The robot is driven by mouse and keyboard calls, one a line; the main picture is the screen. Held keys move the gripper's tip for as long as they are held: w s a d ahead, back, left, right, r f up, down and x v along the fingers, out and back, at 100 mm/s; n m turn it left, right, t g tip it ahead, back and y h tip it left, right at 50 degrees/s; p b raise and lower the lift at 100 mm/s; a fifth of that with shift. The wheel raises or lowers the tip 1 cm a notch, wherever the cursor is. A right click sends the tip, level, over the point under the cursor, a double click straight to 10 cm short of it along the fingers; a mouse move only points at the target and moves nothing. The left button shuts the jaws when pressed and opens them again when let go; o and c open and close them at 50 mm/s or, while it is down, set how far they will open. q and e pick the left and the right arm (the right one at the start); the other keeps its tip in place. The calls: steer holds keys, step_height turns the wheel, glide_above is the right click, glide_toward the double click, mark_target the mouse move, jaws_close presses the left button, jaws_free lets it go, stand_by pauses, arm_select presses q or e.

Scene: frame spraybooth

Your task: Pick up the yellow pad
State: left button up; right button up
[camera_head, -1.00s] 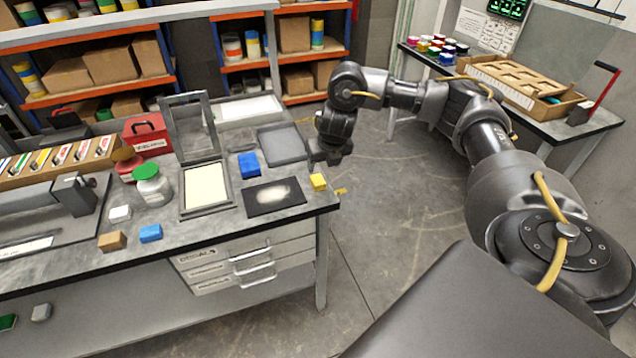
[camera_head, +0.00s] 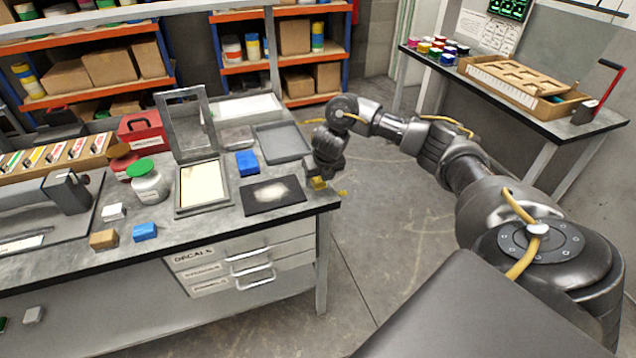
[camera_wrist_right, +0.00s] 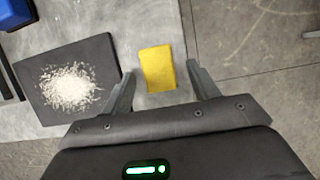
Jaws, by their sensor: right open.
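The yellow pad (camera_wrist_right: 158,69) lies on the grey workbench near its right edge. In the head view the pad (camera_head: 318,184) is partly hidden under my right gripper (camera_head: 322,174). In the right wrist view my right gripper (camera_wrist_right: 160,82) is open, with the pad between its two fingers and a gap on each side. My left gripper is not in view.
A black mat (camera_head: 273,195) with white powder lies left of the pad. A blue block (camera_head: 247,163), a grey tray (camera_head: 283,143) and a framed pale panel (camera_head: 203,188) are further left or behind. Floor lies open right of the bench edge.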

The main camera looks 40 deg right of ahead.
steer(key=shift+w+f, duration=0.1)
steer(key=shift+f, duration=0.1)
steer(key=shift+r, duration=0.1)
steer(key=shift+c, duration=0.6)
steer(key=c, duration=0.9)
